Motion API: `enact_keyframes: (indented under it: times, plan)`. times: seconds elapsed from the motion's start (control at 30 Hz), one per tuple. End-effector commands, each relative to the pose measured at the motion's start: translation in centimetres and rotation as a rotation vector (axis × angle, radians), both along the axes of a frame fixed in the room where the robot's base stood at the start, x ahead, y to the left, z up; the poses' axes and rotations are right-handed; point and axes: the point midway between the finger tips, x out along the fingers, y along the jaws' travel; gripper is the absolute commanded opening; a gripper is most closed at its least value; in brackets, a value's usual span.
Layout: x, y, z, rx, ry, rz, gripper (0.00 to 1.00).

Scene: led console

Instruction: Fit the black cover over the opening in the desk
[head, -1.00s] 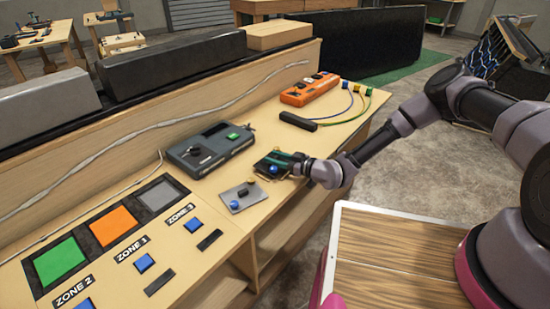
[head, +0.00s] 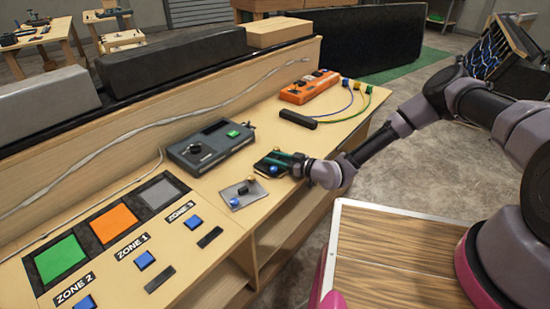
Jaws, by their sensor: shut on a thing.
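My gripper (head: 284,160) reaches in from the right and is shut on the black cover (head: 264,165), a small dark plate at the desk's (head: 345,125) front part. The cover lies about flat, at or just above the desk top; I cannot tell whether it touches. A blue knob and a yellow knob show by the cover, close to the fingers. No opening shows in the desk; the area under the cover and gripper is hidden. A grey plate (head: 240,202) with a blue knob and a yellow knob lies just left of the cover, apart from the gripper.
A dark grey console box (head: 207,146) with a green button stands behind. An orange block (head: 309,87) with cables and a black bar (head: 297,119) lie at the far right. Coloured zone squares (head: 61,258), blue buttons and black strips fill the left.

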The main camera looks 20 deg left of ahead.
Motion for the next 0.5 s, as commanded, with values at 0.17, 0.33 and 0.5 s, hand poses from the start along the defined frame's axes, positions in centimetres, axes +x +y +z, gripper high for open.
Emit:
enact_keyframes:
  times: [0.17,0.33,0.5]
  plan:
    - [-0.01,0.01,-0.21,0.0,0.0,0.0,0.0]
    - [0.01,0.02,-0.43,0.0,0.0,0.0,0.0]
    - [0.01,0.01,-0.64,0.0,0.0,0.0,0.0]
